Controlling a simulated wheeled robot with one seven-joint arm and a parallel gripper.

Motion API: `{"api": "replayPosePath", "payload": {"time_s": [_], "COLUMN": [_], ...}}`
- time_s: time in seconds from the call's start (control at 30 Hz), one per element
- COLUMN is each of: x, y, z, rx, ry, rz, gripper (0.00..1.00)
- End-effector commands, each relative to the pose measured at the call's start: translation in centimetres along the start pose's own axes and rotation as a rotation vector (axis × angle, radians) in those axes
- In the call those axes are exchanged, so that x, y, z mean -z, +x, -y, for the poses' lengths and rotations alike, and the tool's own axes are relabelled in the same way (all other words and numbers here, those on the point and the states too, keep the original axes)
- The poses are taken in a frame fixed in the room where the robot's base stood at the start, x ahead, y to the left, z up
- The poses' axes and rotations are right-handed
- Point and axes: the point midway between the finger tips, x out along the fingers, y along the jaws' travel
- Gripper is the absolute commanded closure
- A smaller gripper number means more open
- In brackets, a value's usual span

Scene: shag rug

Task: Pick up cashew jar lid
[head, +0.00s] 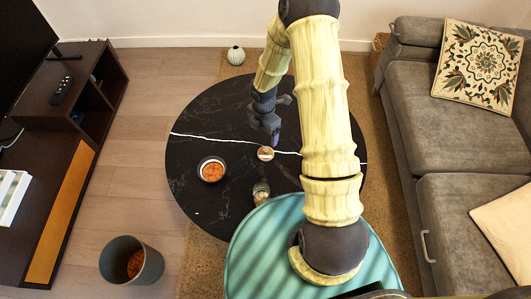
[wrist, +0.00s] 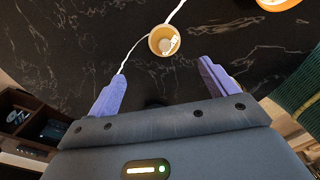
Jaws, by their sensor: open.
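A small round tan-rimmed disc, which looks like the cashew jar lid (head: 265,154), lies on the black round table (head: 190,195). The lid also shows in the wrist view (wrist: 155,46), with pale shapes on its face. My gripper (head: 270,131) is open and empty, its purple fingers above the table just behind the lid in the head view. In the wrist view my gripper (wrist: 163,71) has its fingers apart, with the lid ahead of the gap between them. A small jar (head: 261,194) stands nearer to me on the table.
A grey sofa (head: 420,130) is at the right, a dark cabinet (head: 50,150) at the left. A bin (head: 120,262) stands on the floor.

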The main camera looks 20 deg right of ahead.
Motion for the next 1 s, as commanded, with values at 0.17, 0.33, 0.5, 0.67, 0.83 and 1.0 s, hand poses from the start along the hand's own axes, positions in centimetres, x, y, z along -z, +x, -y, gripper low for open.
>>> {"api": "replayPosePath", "payload": {"time_s": [0.17,0.33,0.5,0.67,0.83,1.0], "x": [-0.1,-0.4,-0.2,0.0,0.0,-0.1], "y": [3.5,6.0,6.4,6.4,7.2,9.7], "z": [0.2,0.3,0.1,0.1,0.2,0.7], "rx": [0.003,0.002,0.000,0.000,0.002,0.003], "ry": [0.003,0.009,0.004,0.000,-0.002,-0.003], "rz": [-0.001,-0.001,0.000,0.000,0.000,-0.001], "gripper": [0.15,0.15,0.15,0.15,0.15,0.15]}}
